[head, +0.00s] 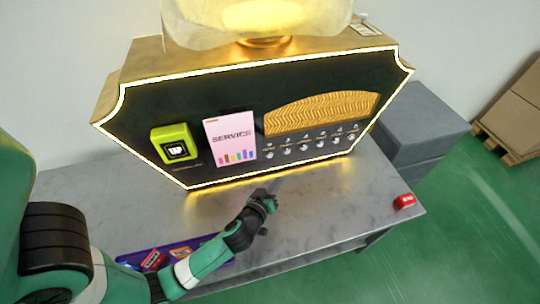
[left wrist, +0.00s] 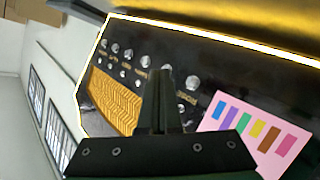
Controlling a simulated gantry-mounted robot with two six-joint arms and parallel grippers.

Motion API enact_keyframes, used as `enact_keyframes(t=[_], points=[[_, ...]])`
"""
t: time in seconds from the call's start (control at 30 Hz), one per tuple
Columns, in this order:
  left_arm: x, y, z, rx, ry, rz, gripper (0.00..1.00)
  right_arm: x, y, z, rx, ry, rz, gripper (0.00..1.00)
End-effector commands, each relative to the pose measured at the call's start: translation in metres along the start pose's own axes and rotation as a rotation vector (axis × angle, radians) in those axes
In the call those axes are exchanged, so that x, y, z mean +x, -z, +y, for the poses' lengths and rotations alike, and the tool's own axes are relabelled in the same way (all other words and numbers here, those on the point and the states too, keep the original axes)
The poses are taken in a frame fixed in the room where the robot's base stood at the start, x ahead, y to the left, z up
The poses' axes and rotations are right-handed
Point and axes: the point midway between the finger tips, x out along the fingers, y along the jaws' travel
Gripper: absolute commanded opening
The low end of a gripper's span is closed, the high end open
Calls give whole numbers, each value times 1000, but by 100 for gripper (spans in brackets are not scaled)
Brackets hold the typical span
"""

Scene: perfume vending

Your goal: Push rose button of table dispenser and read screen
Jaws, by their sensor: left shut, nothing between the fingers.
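The black table dispenser (head: 300,90) with a lit gold edge stands on the grey table. A row of round silver buttons (head: 287,152) with small labels runs below its gold wave panel; the labels are too small to read surely in the head view. In the left wrist view, several silver buttons (left wrist: 193,82) show around my fingers, with part of the row hidden. A pink screen or panel (head: 230,138) reads "SERVICE" above coloured bars. My left gripper (head: 277,187) is shut and empty, in front of the dispenser below the buttons; contact cannot be told. My right gripper is out of view.
A yellow-green "TAP" reader (head: 174,145) is on the dispenser's left. A purple tray (head: 197,242) with small packets lies near the table's front, partly behind my left arm. A red item (head: 404,201) lies at the right corner. Grey boxes (head: 415,125) stand beyond the dispenser.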

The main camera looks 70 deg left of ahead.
Motion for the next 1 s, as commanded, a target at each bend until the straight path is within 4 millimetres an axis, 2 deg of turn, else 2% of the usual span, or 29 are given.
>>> enact_keyframes(t=[0.03,0.23,0.5,1.0], points=[[4,8,-3,-1,5,2,0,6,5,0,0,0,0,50],[24,25,-17,-2,5,2,0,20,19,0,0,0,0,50],[46,37,-34,-3,2,2,0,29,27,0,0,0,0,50],[51,38,-37,-2,-1,3,0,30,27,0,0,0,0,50]])
